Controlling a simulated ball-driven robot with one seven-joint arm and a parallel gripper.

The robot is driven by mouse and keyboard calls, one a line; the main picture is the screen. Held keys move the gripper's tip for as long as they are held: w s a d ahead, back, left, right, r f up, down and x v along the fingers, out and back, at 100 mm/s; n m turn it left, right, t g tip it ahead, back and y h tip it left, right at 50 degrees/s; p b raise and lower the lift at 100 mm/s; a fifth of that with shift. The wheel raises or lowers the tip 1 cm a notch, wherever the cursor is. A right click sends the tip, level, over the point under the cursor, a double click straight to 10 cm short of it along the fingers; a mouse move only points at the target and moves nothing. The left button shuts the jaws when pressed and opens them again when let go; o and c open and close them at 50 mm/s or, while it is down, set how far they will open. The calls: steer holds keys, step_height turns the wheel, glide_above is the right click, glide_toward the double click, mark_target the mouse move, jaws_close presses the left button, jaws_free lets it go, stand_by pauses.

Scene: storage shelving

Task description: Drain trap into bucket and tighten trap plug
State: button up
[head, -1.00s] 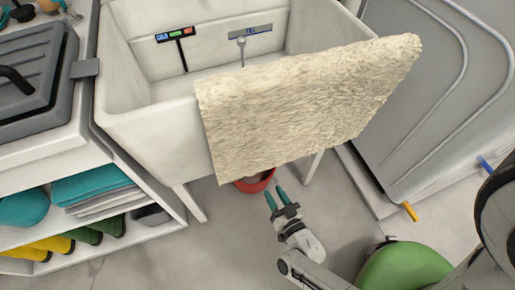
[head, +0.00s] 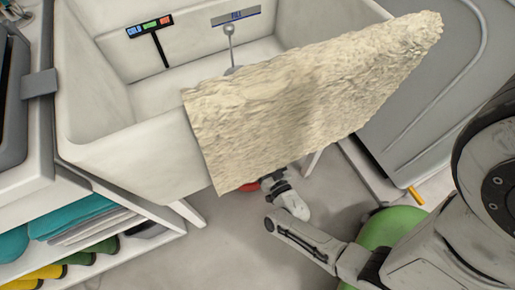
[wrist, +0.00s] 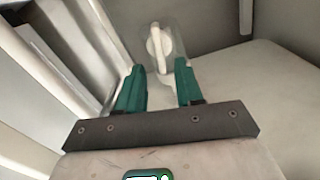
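The trap (wrist: 172,38), a clear rounded body, shows in the wrist view just beyond my fingertips. A white winged plug (wrist: 155,48) faces me on it. My gripper (wrist: 159,68) is open, with its two green fingers apart and nothing between them. The plug lies ahead of the gap, and I cannot tell whether the fingers touch the trap. In the head view, a red bucket (head: 249,187) shows only as a sliver under the sink. The hanging towel hides the trap and my fingertips there.
A cream towel (head: 300,100) hangs over the front of the white sink (head: 110,135). Open shelves (head: 165,232) with folded cloths and boots stand at left. A green rounded object (head: 390,228) is on the floor at right, near my arm. A grey panel (head: 425,110) stands behind it.

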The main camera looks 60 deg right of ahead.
steer(key=shift+b+x, duration=0.35)
steer(key=shift+x, duration=1.7)
jaws_close()
